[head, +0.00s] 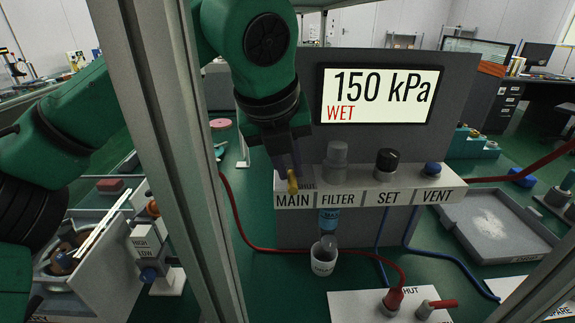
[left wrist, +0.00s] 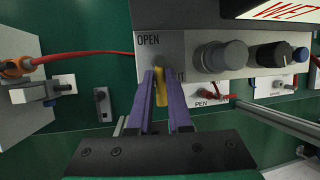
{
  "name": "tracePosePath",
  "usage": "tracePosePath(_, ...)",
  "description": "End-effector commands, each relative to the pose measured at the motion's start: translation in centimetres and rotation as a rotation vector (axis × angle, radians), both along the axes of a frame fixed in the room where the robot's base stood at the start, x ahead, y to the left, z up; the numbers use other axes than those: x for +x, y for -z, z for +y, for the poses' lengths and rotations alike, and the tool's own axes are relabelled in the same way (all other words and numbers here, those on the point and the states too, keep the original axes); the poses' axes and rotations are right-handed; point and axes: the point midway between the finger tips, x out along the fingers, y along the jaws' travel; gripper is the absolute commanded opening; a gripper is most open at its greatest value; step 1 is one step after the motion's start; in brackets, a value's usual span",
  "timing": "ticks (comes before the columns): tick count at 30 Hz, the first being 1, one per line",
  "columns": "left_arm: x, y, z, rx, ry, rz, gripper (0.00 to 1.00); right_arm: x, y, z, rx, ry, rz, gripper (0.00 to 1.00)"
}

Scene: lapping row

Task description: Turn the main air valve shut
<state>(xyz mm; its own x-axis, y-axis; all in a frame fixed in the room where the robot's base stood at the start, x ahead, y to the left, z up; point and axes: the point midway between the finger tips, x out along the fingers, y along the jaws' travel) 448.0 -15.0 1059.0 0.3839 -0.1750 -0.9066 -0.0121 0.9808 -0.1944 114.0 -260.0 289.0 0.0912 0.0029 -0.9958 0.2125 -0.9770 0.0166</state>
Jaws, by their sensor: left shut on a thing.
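The main air valve's yellow handle (head: 292,185) is at the left end of the grey valve panel (head: 408,184), above the MAIN label. My left gripper (head: 290,165) reaches down to it from above. In the left wrist view the two purple fingers of my left gripper (left wrist: 161,78) stand on either side of the yellow handle (left wrist: 161,92) and are shut on it. There OPEN is printed up and left of the handle, and the end of another word shows to its right. The fingers hide part of the handle and lettering. My right gripper is not in view.
The FILTER bowl, the black SET knob (head: 388,162) and the blue VENT button (head: 432,169) stand right of the handle. A display (head: 380,95) above reads 150 kPa, WET. A white cup (head: 323,256) stands below. A grey frame post (head: 180,150) stands left; hoses cross the green surface.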

Motion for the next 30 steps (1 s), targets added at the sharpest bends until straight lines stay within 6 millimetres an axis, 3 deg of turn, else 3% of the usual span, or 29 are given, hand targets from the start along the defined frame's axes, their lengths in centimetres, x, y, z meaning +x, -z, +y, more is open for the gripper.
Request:
tracePosePath(10, 0.03, -0.1, -0.01, -0.002, -0.005, -0.002, 0.0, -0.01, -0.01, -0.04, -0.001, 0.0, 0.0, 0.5)
tracePosePath(11, 0.03, -0.1, -0.01, -0.002, -0.005, -0.002, 0.21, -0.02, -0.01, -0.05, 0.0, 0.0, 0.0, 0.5)
tracePosePath(13, 0.03, -0.1, -0.01, -0.002, -0.005, -0.002, 0.47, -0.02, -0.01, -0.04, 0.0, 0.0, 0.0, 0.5)
tracePosePath(30, 0.01, -0.02, -0.01, -0.001, -0.002, 0.0, 0.47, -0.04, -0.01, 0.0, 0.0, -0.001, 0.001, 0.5)
